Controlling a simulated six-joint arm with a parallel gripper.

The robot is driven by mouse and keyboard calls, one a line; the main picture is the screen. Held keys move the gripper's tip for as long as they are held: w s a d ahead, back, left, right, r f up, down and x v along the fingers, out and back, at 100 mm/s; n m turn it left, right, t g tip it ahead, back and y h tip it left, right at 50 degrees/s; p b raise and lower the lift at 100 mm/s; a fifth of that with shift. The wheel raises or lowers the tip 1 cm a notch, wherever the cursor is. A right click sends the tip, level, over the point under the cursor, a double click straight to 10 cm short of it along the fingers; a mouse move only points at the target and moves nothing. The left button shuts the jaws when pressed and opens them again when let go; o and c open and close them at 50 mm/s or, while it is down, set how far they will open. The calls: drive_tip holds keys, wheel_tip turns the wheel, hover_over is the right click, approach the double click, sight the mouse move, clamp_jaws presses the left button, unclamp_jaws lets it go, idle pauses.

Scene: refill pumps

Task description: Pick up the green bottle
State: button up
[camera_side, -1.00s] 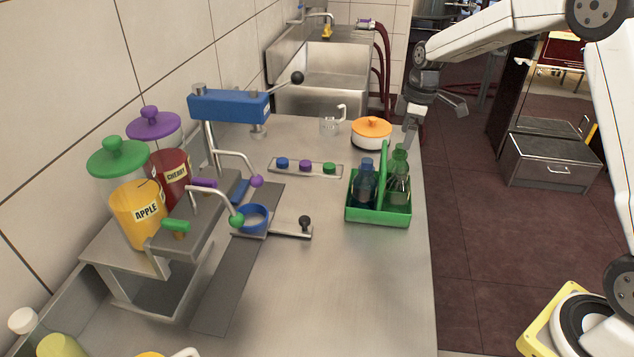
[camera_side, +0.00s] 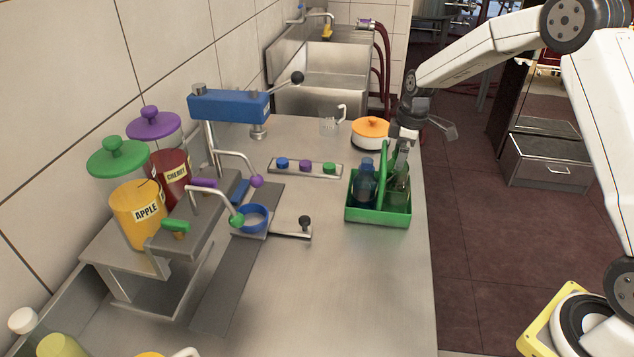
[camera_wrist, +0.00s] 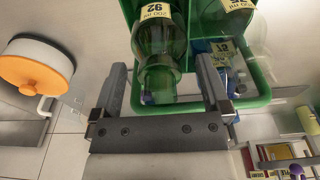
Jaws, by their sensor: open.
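The green bottle (camera_side: 399,191) stands upright in the right part of a green carrier (camera_side: 377,216) on the steel counter. It also shows in the wrist view (camera_wrist: 160,40), with a yellow label and its neck toward me. My gripper (camera_side: 402,150) points down at the top of this bottle. In the wrist view my gripper (camera_wrist: 160,66) is open, one finger on each side of the bottle's neck, with gaps showing. The blue bottle (camera_side: 365,186) stands to its left in the carrier. The bottle's top is partly hidden by the fingers in the side view.
The carrier's tall handle (camera_side: 384,160) rises between the bottles, close to my gripper. A strip with coloured caps (camera_side: 305,168) lies left. The counter in front is clear.

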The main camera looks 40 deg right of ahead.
drive_tip(key=shift+c, duration=0.2)
clamp_jaws()
idle(0.3)
wheel_tip(320, 180, up, 18)
idle(1.0)
drive_tip(key=shift+r, duration=0.1)
idle(0.4)
drive_tip(key=shift+r, duration=2.95)
drive_tip(key=shift+s, duration=0.1)
